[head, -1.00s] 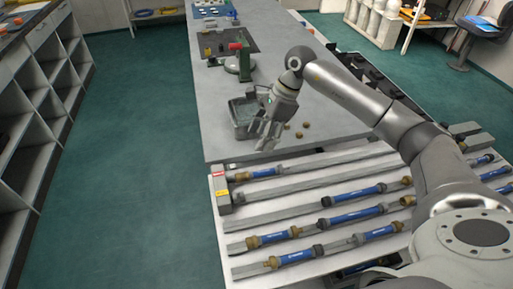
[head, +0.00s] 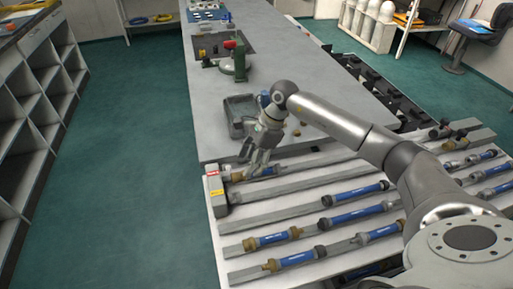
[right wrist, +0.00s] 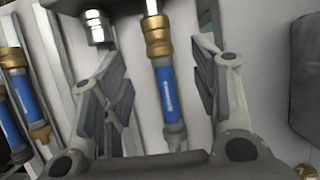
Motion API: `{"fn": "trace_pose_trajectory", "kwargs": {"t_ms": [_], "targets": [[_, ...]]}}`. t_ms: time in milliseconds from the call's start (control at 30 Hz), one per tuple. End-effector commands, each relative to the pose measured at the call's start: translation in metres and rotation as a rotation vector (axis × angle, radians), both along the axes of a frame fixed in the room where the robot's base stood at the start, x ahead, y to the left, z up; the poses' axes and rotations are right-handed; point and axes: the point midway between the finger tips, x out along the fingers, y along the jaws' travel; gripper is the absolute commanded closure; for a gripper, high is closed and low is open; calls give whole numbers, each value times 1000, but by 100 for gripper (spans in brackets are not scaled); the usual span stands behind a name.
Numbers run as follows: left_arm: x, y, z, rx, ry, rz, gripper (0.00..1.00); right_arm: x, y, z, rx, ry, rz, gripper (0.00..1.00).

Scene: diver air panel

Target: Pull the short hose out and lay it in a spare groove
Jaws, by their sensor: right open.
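The short hose (head: 267,171), blue with brass ends, lies in the rack's back groove. Its left brass end points to a grey block (head: 214,188) with red and yellow labels. In the right wrist view the hose (right wrist: 166,90) runs between the fingers, its brass end on a silver fitting at the top. A second silver fitting (right wrist: 97,27) beside it has no hose. My right gripper (head: 258,168) is open around the hose; in its wrist view the fingers (right wrist: 157,75) stand apart from it on both sides. My left gripper is out of view.
Several blue hoses, one of them here (head: 360,192), lie in the rack's other grooves. The groove just in front of the hose has a bare left stretch (head: 270,191). A grey tray (head: 232,118) stands on the bench behind, near a green stand (head: 239,62).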

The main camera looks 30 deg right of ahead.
Motion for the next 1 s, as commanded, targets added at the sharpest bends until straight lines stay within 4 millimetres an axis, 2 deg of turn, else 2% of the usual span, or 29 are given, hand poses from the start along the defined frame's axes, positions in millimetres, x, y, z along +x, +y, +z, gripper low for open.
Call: {"fn": "trace_pose_trajectory", "kwargs": {"t_ms": [100, 300, 700, 1000], "targets": [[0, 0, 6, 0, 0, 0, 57, 1, 9, -19, 1, 4, 1, 45], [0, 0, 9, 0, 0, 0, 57, 5, 17, -41, 0, 0, -1, 45], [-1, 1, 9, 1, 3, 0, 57, 5, 19, -49, -1, 0, 0, 45], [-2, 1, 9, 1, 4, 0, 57, 5, 19, -49, 0, 0, 0, 82]]}}
